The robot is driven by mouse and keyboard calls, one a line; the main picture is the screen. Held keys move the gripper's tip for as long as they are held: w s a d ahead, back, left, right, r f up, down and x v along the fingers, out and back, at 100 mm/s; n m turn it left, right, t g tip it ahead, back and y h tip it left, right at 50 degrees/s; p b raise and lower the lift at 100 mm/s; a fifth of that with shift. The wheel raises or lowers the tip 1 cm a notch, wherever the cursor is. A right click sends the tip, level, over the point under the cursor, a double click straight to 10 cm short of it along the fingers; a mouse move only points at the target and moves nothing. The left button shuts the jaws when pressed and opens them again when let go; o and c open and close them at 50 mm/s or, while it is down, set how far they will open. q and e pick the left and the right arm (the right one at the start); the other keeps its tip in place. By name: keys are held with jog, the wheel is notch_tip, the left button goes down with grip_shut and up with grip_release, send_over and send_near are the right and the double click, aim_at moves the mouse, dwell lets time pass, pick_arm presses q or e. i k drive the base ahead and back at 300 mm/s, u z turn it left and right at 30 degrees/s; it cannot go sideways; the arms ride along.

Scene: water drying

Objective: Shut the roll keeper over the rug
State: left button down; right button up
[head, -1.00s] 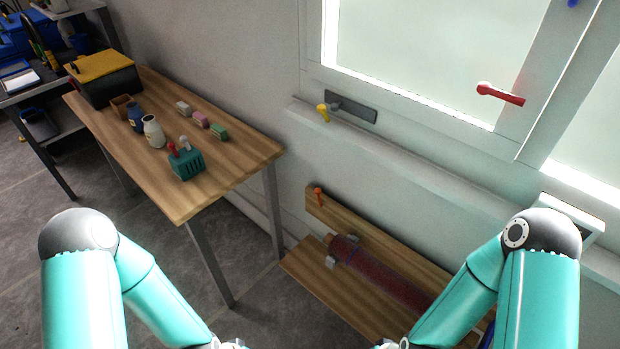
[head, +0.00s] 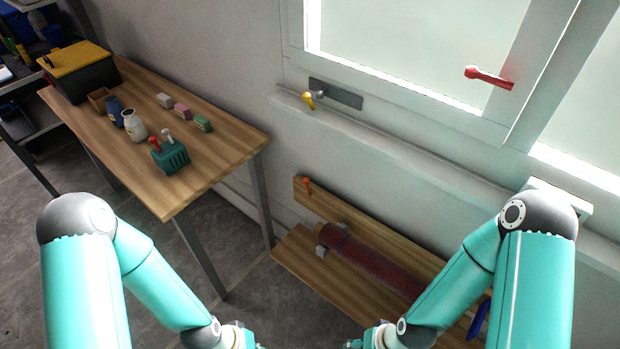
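The rug (head: 370,265) is a dark red roll lying along a low wooden bench (head: 297,258) by the wall. Its right part is hidden behind my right arm. A grey bracket (head: 331,236) sits at its left end, and an orange lever (head: 307,184) stands on the bench's backboard. I cannot tell which of these belongs to the roll keeper or whether it is open. My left gripper (head: 242,340) and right gripper (head: 356,344) are at the bottom edge, in front of the bench and apart from the rug. Their fingers are cut off or too small to read.
A wooden table (head: 215,165) on the left holds a toolbox (head: 78,72), jars, small blocks and a teal caddy (head: 170,157). The window sill (head: 400,155) runs above the bench. A blue object (head: 478,320) shows beside my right arm. Grey floor is clear between table and bench.

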aim_at(305, 180)
jog(key=u, duration=0.75)
jog(key=i, duration=0.2)
jog(key=z, duration=3.05)
jog(key=i, duration=0.15)
jog(key=z, duration=0.65)
jog(key=k, duration=0.25)
jog(key=u, duration=0.85)
jog(key=k, duration=1.05)
jog(key=u, duration=1.35)
jog(key=i, duration=1.05)
jog(key=u, duration=0.1)
